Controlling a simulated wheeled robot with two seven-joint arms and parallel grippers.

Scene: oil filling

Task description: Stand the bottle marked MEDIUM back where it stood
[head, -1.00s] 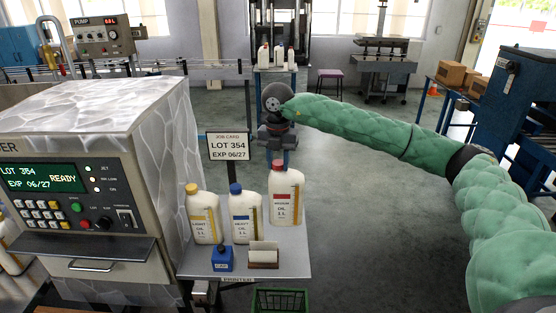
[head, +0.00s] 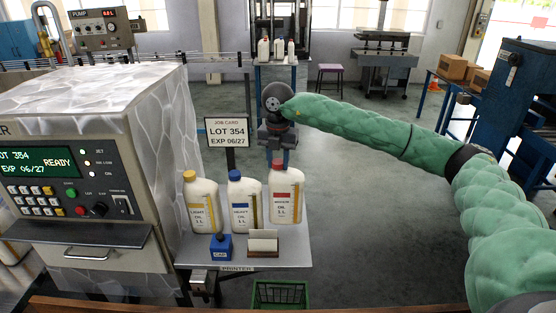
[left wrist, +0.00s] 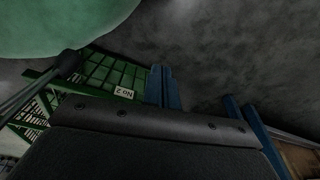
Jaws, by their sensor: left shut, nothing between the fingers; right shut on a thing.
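The bottle marked MEDIUM (head: 286,200), white with a red cap and red label, is at the right end of the small shelf (head: 290,258). My right gripper (head: 277,156) is at its cap, coming from behind, and is shut on it. The bottle looks upright. Its base shows slightly higher in the picture than its neighbours' bases; I cannot tell whether it touches the shelf. The HEAVY bottle (head: 245,208) with a blue cap and the LIGHT bottle (head: 203,208) with a yellow cap stand to its left. My left gripper (left wrist: 163,87) shows shut and empty in the left wrist view.
A blue CAP block (head: 221,247) and a small card holder (head: 263,245) sit at the shelf's front. The job card sign (head: 227,132) stands behind. The printer (head: 75,200) is left. A green crate (head: 280,294) is below.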

